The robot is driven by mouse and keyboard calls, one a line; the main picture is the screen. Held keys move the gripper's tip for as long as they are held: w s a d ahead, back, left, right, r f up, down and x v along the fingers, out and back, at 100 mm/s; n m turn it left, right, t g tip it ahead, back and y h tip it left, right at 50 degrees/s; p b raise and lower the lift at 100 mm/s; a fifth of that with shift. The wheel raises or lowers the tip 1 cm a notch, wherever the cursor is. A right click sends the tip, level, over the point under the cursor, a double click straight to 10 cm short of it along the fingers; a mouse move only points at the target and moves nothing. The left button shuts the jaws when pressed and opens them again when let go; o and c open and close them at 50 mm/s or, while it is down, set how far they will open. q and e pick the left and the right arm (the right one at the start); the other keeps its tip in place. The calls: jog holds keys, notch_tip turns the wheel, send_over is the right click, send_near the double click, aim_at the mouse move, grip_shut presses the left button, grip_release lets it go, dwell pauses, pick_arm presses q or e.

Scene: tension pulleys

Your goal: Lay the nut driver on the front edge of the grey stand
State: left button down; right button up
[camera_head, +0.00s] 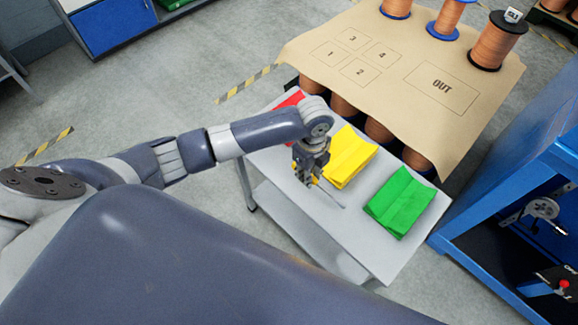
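The grey stand (384,262) has a light flat top carrying red, yellow and green V-shaped blocks. My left gripper (309,181) points down over the front part of the stand, left of the yellow block. A thin grey shaft (333,198), which looks like the nut driver's, runs from beside the fingertips toward the lower right, low over the stand top. Small yellow parts show at the fingertips; I cannot tell whether they are its handle. The gripper hides the rest, and I cannot tell whether the fingers are closed on it. My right gripper is not in view.
The yellow block (348,160) and green block (399,203) sit close right of the gripper; the red block (288,101) is partly behind my arm. A tan board (400,75) with numbered boxes and copper spools stands behind. A blue machine (500,205) is at right.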

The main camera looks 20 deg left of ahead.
pick_arm(q)
send_over(285, 171)
jog(key=d, duration=0.2)
jog(key=shift+s+f, duration=0.15)
jog(key=shift+f, duration=0.15)
jog(key=shift+w+a+f+p, duration=0.1)
jog(key=shift+a+f+p, duration=0.1)
jog(key=shift+a, duration=0.35)
jog(key=shift+w+a+f+p, duration=0.1)
jog(key=shift+a+f, duration=0.1)
jog(key=shift+a, duration=0.35)
notch_tip(285, 171, down, 2)
jog(key=shift+f, duration=0.25)
jog(key=shift+d+f, duration=0.1)
jog(key=shift+f, duration=0.1)
jog(key=shift+f, duration=0.15)
jog(key=c, duration=1.4)
grip_release()
